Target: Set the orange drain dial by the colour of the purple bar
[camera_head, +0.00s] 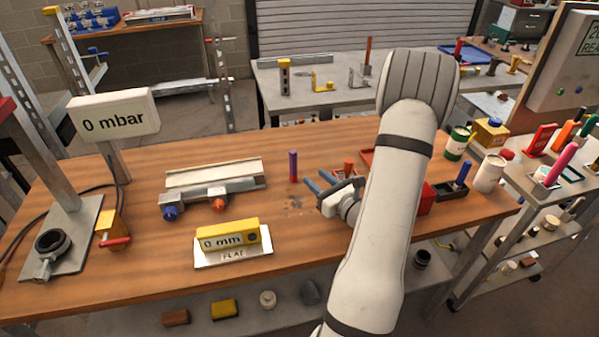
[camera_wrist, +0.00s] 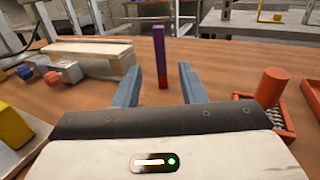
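The purple bar (camera_head: 293,165) stands upright on the wooden bench, purple for most of its height with a red foot; it also shows in the wrist view (camera_wrist: 159,50). My gripper (camera_head: 317,181) is to its right, low over the bench. In the wrist view my gripper (camera_wrist: 158,72) is open and empty, with the bar standing beyond the gap between its blue-grey fingers, apparently untouched. The orange dial (camera_head: 218,204) is on the front of a metal fixture (camera_head: 240,186), left of the bar; it also shows in the wrist view (camera_wrist: 53,78). A blue dial (camera_head: 170,213) sits left of it.
A yellow gauge (camera_head: 229,236) reading "0 mm" rests on a plate marked "FLAT" in front of the fixture. A sign (camera_head: 113,115) reads "0 mbar". An orange-red cylinder (camera_wrist: 271,86) stands right of my gripper. Bare bench lies between bar and fixture.

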